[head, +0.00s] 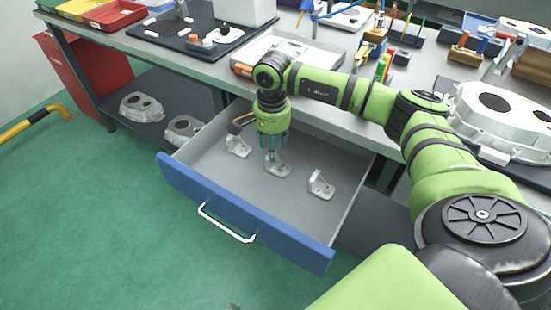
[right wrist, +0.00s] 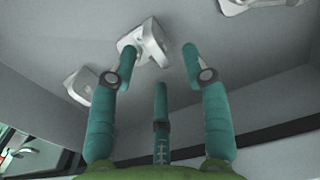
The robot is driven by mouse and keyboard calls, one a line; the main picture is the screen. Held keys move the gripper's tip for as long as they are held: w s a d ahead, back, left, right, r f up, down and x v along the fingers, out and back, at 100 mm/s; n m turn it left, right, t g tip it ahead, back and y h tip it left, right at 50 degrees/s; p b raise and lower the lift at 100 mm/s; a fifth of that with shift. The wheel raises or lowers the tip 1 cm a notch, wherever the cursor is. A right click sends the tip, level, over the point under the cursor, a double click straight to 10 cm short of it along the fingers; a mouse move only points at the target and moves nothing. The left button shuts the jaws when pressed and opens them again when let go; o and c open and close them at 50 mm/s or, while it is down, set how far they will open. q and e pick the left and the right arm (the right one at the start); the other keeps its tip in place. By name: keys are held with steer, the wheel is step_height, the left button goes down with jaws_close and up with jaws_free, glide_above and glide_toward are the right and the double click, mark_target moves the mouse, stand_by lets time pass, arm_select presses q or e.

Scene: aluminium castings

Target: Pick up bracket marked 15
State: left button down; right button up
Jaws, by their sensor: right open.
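Three light grey metal brackets lie in the open drawer: the left bracket (head: 236,147), the middle bracket (head: 279,170) and the right bracket (head: 320,185). No number can be read on any of them. My right gripper (head: 272,157) points down into the drawer over the middle bracket, partly covering it. In the right wrist view its teal fingers (right wrist: 160,62) are spread, with a bracket (right wrist: 146,42) just beyond and between the tips, not gripped. A second bracket (right wrist: 79,86) lies at the left and part of a third (right wrist: 260,4) shows at the top right. My left gripper is not in view.
The grey drawer has a blue front (head: 240,212) with a white handle (head: 225,225), and its walls surround the brackets. The workbench (head: 215,68) above carries trays, tools and a large casting (head: 497,115). More castings lie on the lower shelf (head: 155,122).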

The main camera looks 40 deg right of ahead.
mark_target(279, 163)
steer(key=f, duration=0.3)
steer(key=shift+s+a+f, duration=0.15)
steer(key=shift+s+a, duration=0.1)
steer(key=shift+f, duration=0.15)
jaws_close()
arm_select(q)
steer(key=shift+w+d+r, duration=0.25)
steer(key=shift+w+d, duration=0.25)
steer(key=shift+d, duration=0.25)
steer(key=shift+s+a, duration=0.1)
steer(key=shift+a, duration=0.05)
